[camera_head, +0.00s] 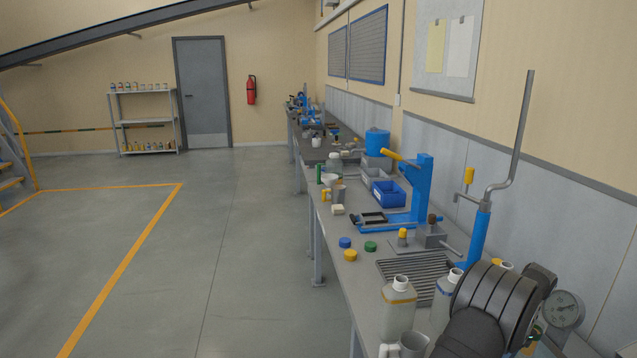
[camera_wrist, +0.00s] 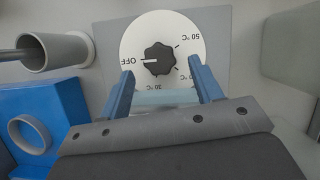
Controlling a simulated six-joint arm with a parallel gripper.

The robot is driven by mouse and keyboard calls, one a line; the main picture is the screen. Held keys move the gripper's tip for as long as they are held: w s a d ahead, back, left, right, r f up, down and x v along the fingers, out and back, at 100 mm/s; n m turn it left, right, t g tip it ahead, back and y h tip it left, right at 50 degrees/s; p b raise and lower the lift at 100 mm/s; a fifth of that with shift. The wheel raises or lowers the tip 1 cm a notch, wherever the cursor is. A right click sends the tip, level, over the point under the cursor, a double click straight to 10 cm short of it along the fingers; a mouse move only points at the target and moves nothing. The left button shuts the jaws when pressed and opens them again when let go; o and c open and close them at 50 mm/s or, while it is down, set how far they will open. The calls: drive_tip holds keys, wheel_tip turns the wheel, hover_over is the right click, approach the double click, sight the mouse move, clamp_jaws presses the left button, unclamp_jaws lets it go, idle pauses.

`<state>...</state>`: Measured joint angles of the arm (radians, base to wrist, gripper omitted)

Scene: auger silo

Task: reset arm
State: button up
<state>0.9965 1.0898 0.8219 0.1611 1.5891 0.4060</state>
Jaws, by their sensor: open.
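In the wrist view my gripper (camera_wrist: 163,88) is open. Its two blue fingers stand apart, with a black knob (camera_wrist: 160,58) showing between and beyond their tips. The knob sits on a round white dial (camera_wrist: 135,35) marked OFF, 30 °C and 50 °C, and its pale pointer mark is at the OFF side. Nothing is held between the fingers. I cannot tell whether the fingertips touch the dial. In the head view my dark arm (camera_head: 497,300) covers the lower right of the bench, and the gripper's fingers do not show there.
A grey tube (camera_wrist: 60,50) and a blue block (camera_wrist: 40,115) lie left of the fingers. On the bench stand bottles (camera_head: 398,310), a metal mug (camera_head: 405,346), a blue press (camera_head: 420,190), loose caps (camera_head: 350,255) and a blue bin (camera_head: 388,194). A pressure gauge (camera_head: 563,309) is right of my arm. The floor is clear.

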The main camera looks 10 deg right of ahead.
drive_tip(key=shift+x, duration=1.05)
drive_tip(key=shift+f+n, duration=0.15)
drive_tip(key=shift+n, duration=0.15)
drive_tip(key=n+g, duration=0.1)
drive_tip(key=n, duration=0.3)
drive_tip(key=shift+w+a+g+h, duration=0.1)
drive_tip(key=shift+w+g+h, duration=0.1)
drive_tip(key=shift+g+h, duration=0.15)
drive_tip(key=n, duration=0.2)
drive_tip(key=n+g+h, duration=0.1)
drive_tip(key=n, duration=0.1)
drive_tip(key=shift+w+a+n+g, duration=0.2)
drive_tip(key=shift+n+g, duration=0.05)
drive_tip(key=shift+n, duration=0.15)
drive_tip(key=n, duration=0.2)
drive_tip(key=n+h, duration=0.1)
drive_tip(key=n, duration=0.1)
drive_tip(key=n+h, duration=0.1)
drive_tip(key=n, duration=0.1)
drive_tip(key=shift+w+a+g, duration=0.1)
drive_tip(key=shift+a+g, duration=0.15)
drive_tip(key=shift+g, duration=0.15)
drive_tip(key=n+h, duration=0.1)
drive_tip(key=n, duration=0.1)
drive_tip(key=n+h, duration=0.1)
drive_tip(key=n, duration=0.1)
drive_tip(key=n+h, duration=0.1)
drive_tip(key=n, duration=0.1)
drive_tip(key=shift+a+n+t, duration=0.3)
drive_tip(key=shift+n, duration=0.1)
